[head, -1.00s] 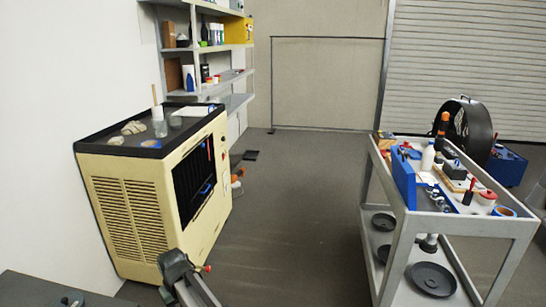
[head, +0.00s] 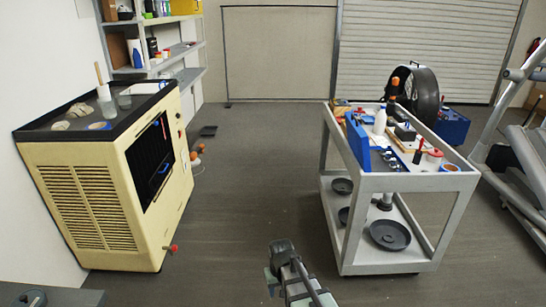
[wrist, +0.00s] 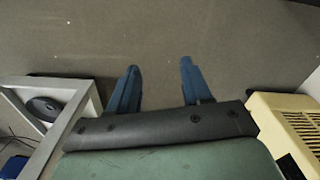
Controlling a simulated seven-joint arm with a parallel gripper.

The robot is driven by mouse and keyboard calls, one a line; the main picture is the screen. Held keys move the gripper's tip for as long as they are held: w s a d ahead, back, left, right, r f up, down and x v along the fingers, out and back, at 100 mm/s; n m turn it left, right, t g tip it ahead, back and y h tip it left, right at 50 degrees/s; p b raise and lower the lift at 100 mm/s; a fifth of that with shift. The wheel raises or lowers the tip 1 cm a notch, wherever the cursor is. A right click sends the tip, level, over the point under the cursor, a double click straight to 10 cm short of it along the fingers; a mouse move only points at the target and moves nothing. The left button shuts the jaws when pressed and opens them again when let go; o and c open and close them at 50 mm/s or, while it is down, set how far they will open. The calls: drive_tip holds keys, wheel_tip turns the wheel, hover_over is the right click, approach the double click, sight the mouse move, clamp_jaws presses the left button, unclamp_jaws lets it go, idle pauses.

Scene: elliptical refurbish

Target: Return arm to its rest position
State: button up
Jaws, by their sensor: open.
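My gripper (wrist: 158,68) shows in the wrist view with its two blue fingers spread apart and nothing between them. Bare grey floor lies beyond the fingertips. In the head view my arm (head: 292,278) reaches up from the bottom edge, in the gap between the cream cabinet and the grey cart. The fingers cannot be made out there.
The cream cabinet (head: 80,205) stands left with jars on its black top. The grey cart (head: 400,183) on the right carries bottles, tools and a blue holder. A grey exercise machine (head: 515,150) stands at far right. The floor (head: 265,170) between is clear.

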drive_tip(key=s+d+f+m, duration=0.1)
drive_tip(key=s+d+m, duration=0.15)
drive_tip(key=d, duration=0.45)
drive_tip(key=s+d+f+m, duration=0.1)
drive_tip(key=s+d+f, duration=0.15)
drive_tip(key=d, duration=0.55)
drive_tip(key=s+f+g, duration=0.3)
drive_tip(key=s+f, duration=0.7)
drive_tip(key=s, duration=0.5)
drive_tip(key=s+f+g, duration=0.4)
drive_tip(key=s+f, duration=0.5)
drive_tip(key=s, duration=0.6)
drive_tip(key=shift+s+f, duration=0.2)
drive_tip(key=shift+f, duration=0.15)
